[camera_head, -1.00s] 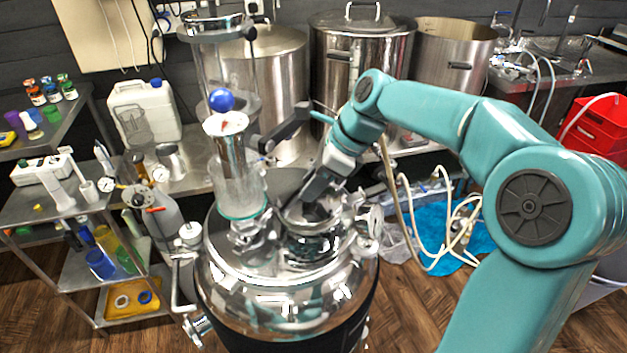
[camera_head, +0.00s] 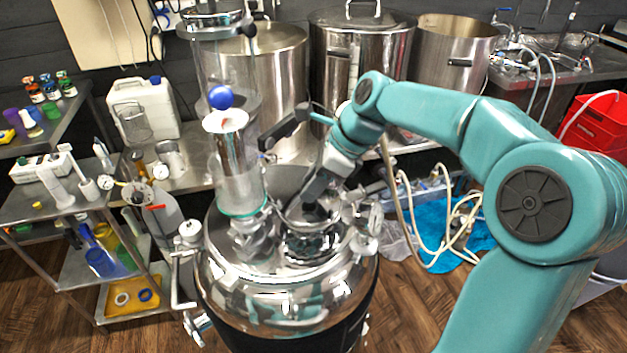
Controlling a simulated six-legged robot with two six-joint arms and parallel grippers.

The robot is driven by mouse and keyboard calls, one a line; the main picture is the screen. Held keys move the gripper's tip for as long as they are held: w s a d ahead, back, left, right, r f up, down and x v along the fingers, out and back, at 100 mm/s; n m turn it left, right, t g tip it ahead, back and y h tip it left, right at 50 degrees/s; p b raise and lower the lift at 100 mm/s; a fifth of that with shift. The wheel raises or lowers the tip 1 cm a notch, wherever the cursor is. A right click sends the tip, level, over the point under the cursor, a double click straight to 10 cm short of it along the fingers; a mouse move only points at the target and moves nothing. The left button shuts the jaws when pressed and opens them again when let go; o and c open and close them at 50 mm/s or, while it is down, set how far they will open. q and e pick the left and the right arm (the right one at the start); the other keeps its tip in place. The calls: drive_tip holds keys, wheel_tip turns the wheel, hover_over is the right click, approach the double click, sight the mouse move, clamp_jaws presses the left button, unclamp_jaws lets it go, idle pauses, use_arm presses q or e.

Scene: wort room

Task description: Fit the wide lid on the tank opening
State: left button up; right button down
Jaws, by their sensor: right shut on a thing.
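The steel tank (camera_head: 285,290) stands upright in the middle, with a shiny domed top. My right gripper (camera_head: 311,207) reaches down over the top of the tank and is shut on the wide lid (camera_head: 312,222), a shiny steel piece. The lid is at the tank opening, low over the dome or touching it. Reflections and my gripper hide the opening's rim, so I cannot tell whether the lid is seated. My left gripper is not in view.
A glass and steel column with a blue ball (camera_head: 221,97) rises at the tank's left. Large steel pots (camera_head: 362,60) stand behind. A cart (camera_head: 60,205) holds small items at left. A pale hose (camera_head: 430,262) and blue cloth lie at right.

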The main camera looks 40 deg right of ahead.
drive_tip(key=shift+f, duration=0.2)
drive_tip(key=c, duration=1.1)
unclamp_jaws()
drive_tip(key=shift+r, duration=0.1)
drive_tip(key=p+v, duration=0.4)
drive_tip(key=v, duration=0.1)
drive_tip(key=shift+r, duration=0.1)
wheel_tip(320, 180, up, 5)
drive_tip(key=p, duration=0.5)
hover_over(326, 201)
drive_tip(key=s+d, duration=0.2)
drive_tip(key=shift+s, duration=0.2)
